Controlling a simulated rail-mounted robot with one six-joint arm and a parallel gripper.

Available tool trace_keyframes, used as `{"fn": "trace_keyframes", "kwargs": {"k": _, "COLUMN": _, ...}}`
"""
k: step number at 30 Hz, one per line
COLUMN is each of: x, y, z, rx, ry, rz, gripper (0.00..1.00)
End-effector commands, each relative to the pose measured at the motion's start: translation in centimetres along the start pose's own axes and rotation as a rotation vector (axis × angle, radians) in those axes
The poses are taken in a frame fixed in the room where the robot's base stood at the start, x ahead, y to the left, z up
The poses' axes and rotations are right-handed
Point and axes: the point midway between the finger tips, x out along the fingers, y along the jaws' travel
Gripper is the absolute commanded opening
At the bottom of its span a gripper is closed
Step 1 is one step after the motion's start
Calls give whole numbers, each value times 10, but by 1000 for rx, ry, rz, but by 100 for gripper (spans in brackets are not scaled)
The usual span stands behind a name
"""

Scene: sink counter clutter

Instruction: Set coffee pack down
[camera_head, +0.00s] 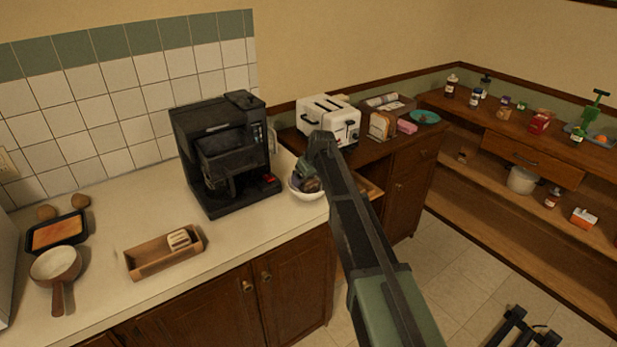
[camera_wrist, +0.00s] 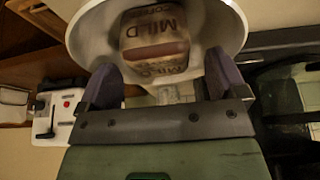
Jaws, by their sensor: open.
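The coffee pack (camera_wrist: 155,42) is a pale pack with a brown band and the word "MILD". In the wrist view it lies in a white bowl (camera_wrist: 232,28). My gripper (camera_wrist: 165,72) is open, its two dark purple fingers apart on either side of the pack's near end. I cannot tell whether either finger touches it. In the head view the bowl (camera_head: 308,194) stands at the counter's right end, beside the black coffee machine (camera_head: 222,150). My gripper (camera_head: 306,178) is down at the bowl there and hides most of the pack.
A white toaster (camera_head: 328,118) stands on the brown cabinet behind my arm, near a bread pack (camera_head: 381,126). A wooden tray (camera_head: 150,262) with a small item lies on the counter's front. A pan (camera_head: 55,266) is at far left. Counter between tray and machine is clear.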

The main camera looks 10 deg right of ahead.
Motion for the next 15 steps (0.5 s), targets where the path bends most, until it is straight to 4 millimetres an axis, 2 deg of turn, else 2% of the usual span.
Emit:
{"fn": "trace_keyframes", "kwargs": {"k": 12, "x": -1, "y": 0, "z": 0, "rx": 0, "ry": 0, "rz": 0, "gripper": 91}}
{"fn": "trace_keyframes", "kwargs": {"k": 15, "x": -10, "y": 0, "z": -4, "rx": 0, "ry": 0, "rz": 0, "gripper": 91}}
